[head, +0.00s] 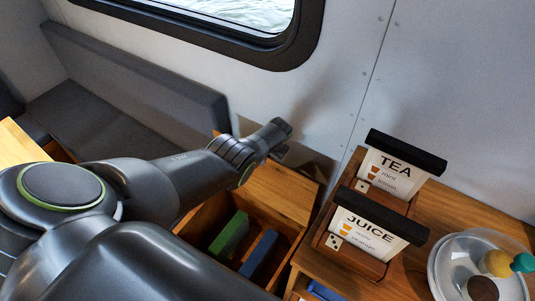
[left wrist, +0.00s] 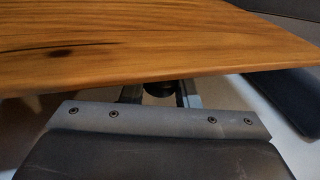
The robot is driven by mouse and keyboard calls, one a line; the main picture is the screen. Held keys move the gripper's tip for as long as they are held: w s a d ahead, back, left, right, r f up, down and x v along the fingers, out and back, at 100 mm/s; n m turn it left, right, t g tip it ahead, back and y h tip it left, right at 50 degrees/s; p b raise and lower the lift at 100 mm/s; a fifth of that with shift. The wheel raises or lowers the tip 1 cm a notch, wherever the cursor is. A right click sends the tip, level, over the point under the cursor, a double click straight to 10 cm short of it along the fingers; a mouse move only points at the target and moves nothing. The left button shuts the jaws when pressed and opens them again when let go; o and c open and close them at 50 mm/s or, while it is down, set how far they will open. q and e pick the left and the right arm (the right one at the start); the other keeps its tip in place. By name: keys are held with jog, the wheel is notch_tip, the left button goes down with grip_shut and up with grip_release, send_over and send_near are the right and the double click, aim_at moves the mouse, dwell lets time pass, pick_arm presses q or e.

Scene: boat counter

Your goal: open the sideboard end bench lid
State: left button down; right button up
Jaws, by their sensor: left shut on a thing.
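The end bench (head: 293,238) is a wooden box beside the sideboard, and its inside shows. Its wooden lid (head: 284,190) appears raised at the back of the opening, partly hidden by my left arm. The exact lid angle is hard to tell. My left gripper (head: 279,130) is at the lid's upper edge, near the wall. In the left wrist view, a wooden panel (left wrist: 130,45) spans the top, and the fingers (left wrist: 160,92) are shut around a dark round piece (left wrist: 160,88) at its edge. My right gripper is out of view.
A green block (head: 230,233) and a blue block (head: 259,253) stand inside the bench. A grey seat (head: 95,120) and the wall lie behind.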

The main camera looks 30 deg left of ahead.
pick_arm(q)
jog(key=shift+w, duration=0.1)
jog(key=c, duration=1.1)
grip_release()
jog(key=shift+d+r+p, duration=0.15)
jog(key=shift+r+p, duration=0.4)
jog(key=shift+p, duration=0.05)
jog(key=shift+p+v, duration=3.4)
jog(key=shift+v, duration=4.8)
jog(key=shift+f, duration=0.1)
